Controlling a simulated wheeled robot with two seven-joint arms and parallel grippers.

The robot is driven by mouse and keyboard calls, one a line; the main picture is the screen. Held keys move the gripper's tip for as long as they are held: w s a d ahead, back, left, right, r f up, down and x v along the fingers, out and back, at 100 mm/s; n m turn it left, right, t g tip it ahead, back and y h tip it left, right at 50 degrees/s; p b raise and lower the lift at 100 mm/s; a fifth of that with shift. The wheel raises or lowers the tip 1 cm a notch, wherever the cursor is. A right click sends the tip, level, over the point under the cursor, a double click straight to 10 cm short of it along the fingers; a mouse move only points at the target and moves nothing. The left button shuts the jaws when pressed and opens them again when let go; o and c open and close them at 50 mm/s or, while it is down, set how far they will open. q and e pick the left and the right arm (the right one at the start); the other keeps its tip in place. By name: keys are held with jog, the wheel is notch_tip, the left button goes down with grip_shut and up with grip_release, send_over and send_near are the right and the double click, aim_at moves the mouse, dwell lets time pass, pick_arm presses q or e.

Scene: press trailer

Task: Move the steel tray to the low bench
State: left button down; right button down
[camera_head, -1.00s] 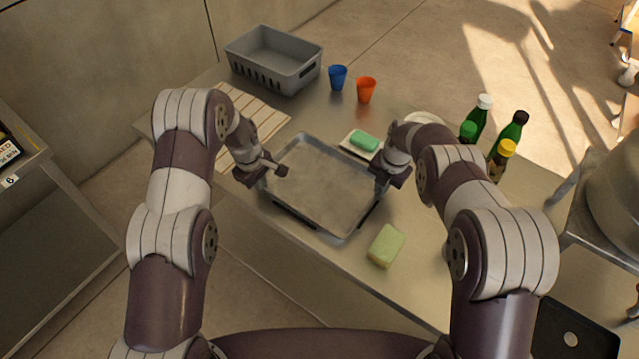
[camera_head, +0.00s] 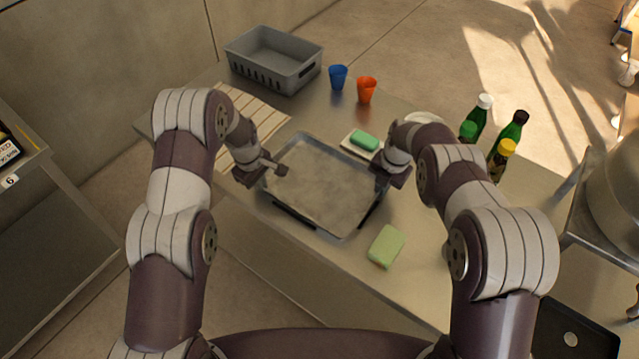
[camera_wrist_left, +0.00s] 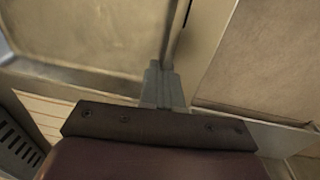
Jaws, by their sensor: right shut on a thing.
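The steel tray (camera_head: 322,187) is a shallow, empty rectangular pan over the steel worktable in the head view. Dark shadow shows along its near edges; I cannot tell whether it rests on the table or hangs just above it. My left gripper (camera_head: 275,170) is at its left rim. In the left wrist view, the left fingers (camera_wrist_left: 162,88) are close together on the tray's rim (camera_wrist_left: 178,35). My right gripper (camera_head: 382,182) is shut on the right rim, its fingertips partly hidden by the wrist. I cannot tell for certain which surface is the low bench.
The worktable (camera_head: 415,255) also holds a grey basket (camera_head: 272,60), a striped mat (camera_head: 252,112), blue (camera_head: 338,77) and orange (camera_head: 366,90) cups, green soap (camera_head: 364,140), a sponge (camera_head: 386,246) and several bottles (camera_head: 503,155). A metal bench (camera_head: 55,255) stands left, a pot stand (camera_head: 590,215) right.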

pick_arm(q)
jog(key=shift+s+f, duration=0.1)
pick_arm(e)
jog(key=shift+w+r, duration=0.1)
dwell(0.3)
